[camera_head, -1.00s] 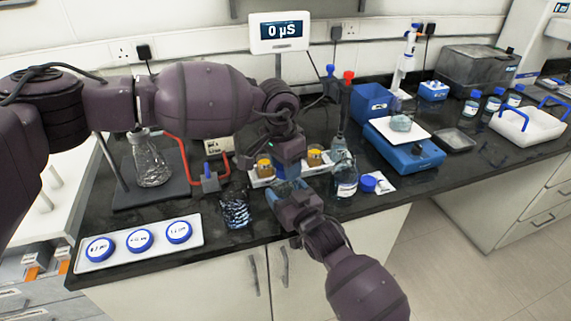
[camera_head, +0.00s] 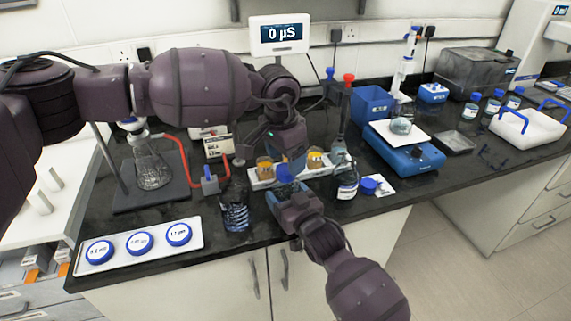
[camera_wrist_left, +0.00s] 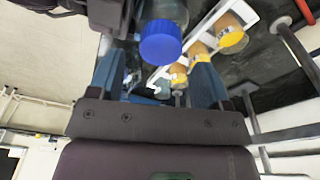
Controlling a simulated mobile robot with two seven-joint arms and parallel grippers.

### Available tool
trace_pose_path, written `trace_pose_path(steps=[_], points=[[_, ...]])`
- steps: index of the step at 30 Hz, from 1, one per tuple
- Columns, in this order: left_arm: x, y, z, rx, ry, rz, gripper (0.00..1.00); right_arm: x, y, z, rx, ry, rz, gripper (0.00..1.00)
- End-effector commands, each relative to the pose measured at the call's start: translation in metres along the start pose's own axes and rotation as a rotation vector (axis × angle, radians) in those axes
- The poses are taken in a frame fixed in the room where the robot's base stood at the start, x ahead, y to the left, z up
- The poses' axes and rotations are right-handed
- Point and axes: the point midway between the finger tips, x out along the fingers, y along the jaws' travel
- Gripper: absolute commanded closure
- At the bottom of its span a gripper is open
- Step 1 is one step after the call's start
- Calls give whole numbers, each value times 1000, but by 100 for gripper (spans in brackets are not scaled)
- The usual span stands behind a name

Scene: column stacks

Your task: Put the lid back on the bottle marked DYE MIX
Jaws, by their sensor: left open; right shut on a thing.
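My right gripper (camera_head: 283,197) is shut on a small clear bottle, mostly hidden in the head view. A blue lid (camera_head: 284,173) shows at its top. In the left wrist view, the lid (camera_wrist_left: 160,42) appears on the bottle (camera_wrist_left: 168,12), which lies beyond my fingers. My left gripper (camera_head: 289,161) is open just above the lid; its blue fingers (camera_wrist_left: 155,78) are spread with nothing clearly between them. Another bottle (camera_head: 346,184) with a white label stands to the right, and a loose blue lid (camera_head: 369,186) lies beside it. I cannot read which bottle says DYE MIX.
A white rack (camera_head: 262,182) with amber jars stands behind the grippers. A dark-patterned glass vessel (camera_head: 235,212) stands left of my right gripper. A white tray (camera_head: 190,242) with blue-lidded dishes lies front left. A blue balance (camera_head: 405,150) is to the right.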

Motion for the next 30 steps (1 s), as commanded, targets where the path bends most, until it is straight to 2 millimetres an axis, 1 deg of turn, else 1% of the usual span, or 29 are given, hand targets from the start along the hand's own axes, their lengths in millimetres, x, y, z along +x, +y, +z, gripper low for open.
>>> trace_pose_path(steps=[1, 4, 11, 12, 14, 17, 20, 23, 30], points=[[-6, 0, -1, 0, 1, -1, 29, 0, 0, 2, 0, -3, 1, 94], [-12, 0, -1, 0, -1, -1, 29, 0, 0, 2, 0, -3, 1, 94], [-13, 0, -1, 0, -1, 0, 29, 0, 0, 2, 0, -3, 1, 94], [-12, 0, -1, 0, -1, 0, 30, 0, 0, 2, 0, -3, 1, 94], [-11, 1, -1, 1, -2, 3, 30, 0, 0, 2, 0, -3, 1, 94], [-15, 8, -9, 2, 17, 20, 30, 0, 0, 1, 0, -3, 1, 94], [-18, 8, -11, -84, 15, 24, 30, 0, 0, 1, 0, -3, 1, 94], [-20, 9, -13, -211, 11, 26, 30, 0, 0, 1, 0, -3, 1, 94], [-23, 10, -15, -562, -1, 27, 30, 0, 0, 1, 0, -3, 0, 94]])
